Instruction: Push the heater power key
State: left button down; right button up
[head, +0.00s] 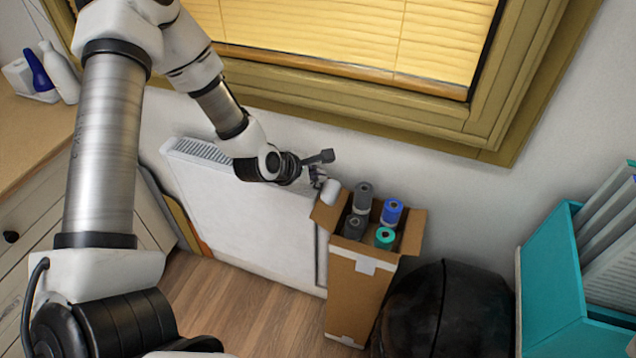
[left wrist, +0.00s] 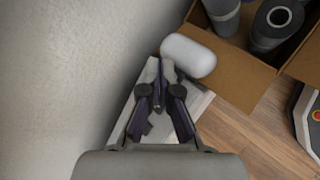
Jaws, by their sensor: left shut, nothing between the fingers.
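The heater (head: 245,210) is a white panel radiator with a slatted top, standing against the wall under the window. A white rounded knob (head: 331,191) sits at its right end, next to the cardboard box; it also shows in the left wrist view (left wrist: 188,55). I cannot make out a separate power key or its marking. My left gripper (head: 319,176) is over the heater's right end, close to the knob. In the left wrist view my left gripper (left wrist: 162,82) is shut and empty, with the knob just ahead and to the right. I cannot tell whether they touch. My right gripper is not in view.
A cardboard box (head: 356,290) with several grey, blue and green rolls stands right of the heater. A black rounded object (head: 445,310) and a teal container (head: 550,270) stand further right. A wooden counter (head: 35,135) is at left. Wood floor (head: 240,305) shows in front.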

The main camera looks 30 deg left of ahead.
aim_at(317, 186)
pick_arm(q)
jog(key=shift+r, duration=0.1)
notch_tip(317, 186, up, 6)
jog(key=p, duration=0.4)
dwell(0.5)
